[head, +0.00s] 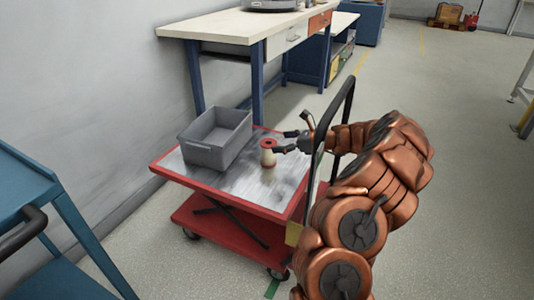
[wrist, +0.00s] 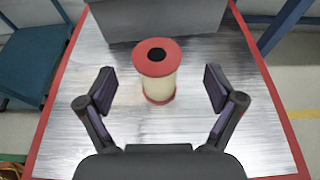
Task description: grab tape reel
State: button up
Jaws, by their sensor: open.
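The tape reel (wrist: 157,73) has red end flanges, a cream middle and a dark centre hole. It stands upright on the metal top of a red cart (wrist: 210,130). My gripper (wrist: 158,90) is open, with one finger on each side of the reel and a visible gap to both. In the head view my gripper (head: 282,142) reaches in from the right, close to the reel.
A grey bin (head: 208,152) stands on the cart behind the reel. The cart's black handle (head: 331,125) rises beside my arm. A workbench (head: 225,27) is behind, and a blue cart (head: 25,188) is at left.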

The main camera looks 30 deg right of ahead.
aim_at(271, 143)
jog(key=b+x, duration=0.1)
jog(key=x, duration=0.1)
jog(key=b+x, duration=0.1)
jog(key=x, duration=0.1)
jog(key=shift+a+f+b, duration=0.3)
jog(key=shift+w+a, duration=0.2)
jog(key=shift+w, duration=0.2)
jog(key=c, duration=1.4)
jog(key=shift+o, duration=0.2)
